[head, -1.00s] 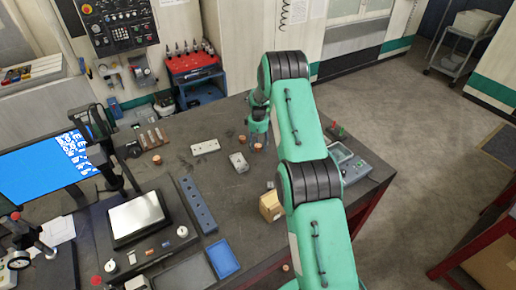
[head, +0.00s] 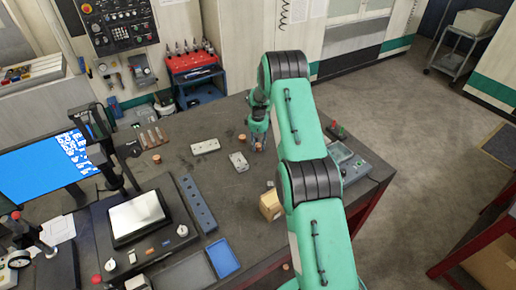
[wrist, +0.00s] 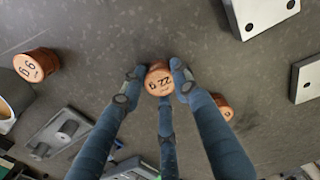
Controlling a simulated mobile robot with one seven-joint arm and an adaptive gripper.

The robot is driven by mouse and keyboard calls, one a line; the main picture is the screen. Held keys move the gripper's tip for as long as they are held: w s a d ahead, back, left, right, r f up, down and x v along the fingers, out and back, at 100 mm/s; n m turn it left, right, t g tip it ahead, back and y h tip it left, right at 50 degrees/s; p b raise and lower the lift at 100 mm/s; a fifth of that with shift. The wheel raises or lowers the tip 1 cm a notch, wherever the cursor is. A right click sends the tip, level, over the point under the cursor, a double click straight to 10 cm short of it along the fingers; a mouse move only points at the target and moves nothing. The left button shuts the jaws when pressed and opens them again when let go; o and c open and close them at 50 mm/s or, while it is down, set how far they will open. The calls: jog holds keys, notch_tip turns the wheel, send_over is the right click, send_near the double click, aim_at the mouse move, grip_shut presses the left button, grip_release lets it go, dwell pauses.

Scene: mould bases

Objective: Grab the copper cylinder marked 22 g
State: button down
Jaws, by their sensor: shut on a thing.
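The copper cylinder marked 22 g (wrist: 158,82) shows its numbered top in the wrist view, near the middle. My gripper (wrist: 157,76) has its fingers around it and is shut on it, close to the table surface. In the head view my gripper (head: 257,146) is at the table's far right part and mostly hides the cylinder. A second copper cylinder (wrist: 36,65) with a mark seen upside down stands apart at the left of the wrist view. A third copper cylinder (wrist: 222,105) stands just beside my right finger, partly hidden by it.
A pale perforated block (head: 238,162) lies close to my gripper, and a longer pale plate (head: 205,146) lies farther left. A wooden block (head: 270,205) stands nearer the front. A blue tray (head: 222,258) and a long dark block (head: 198,204) lie left of it. Bare table lies between them.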

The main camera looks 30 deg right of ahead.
aim_at(258, 145)
jog(key=shift+r, duration=0.1)
jog(key=shift+r+b, duration=0.3)
jog(key=shift+r, duration=0.75)
jog(key=shift+w+r, duration=0.1)
jog(key=shift+r, duration=0.5)
jog(key=s+a, duration=0.2)
jog(key=s, duration=0.3)
jog(key=s+a+r+b, duration=0.1)
jog(key=s+a, duration=0.1)
jog(key=s, duration=0.3)
jog(key=s+a+b, duration=0.1)
jog(key=s, duration=0.4)
jog(key=shift+a+r, duration=0.3)
jog(key=shift+a, duration=0.1)
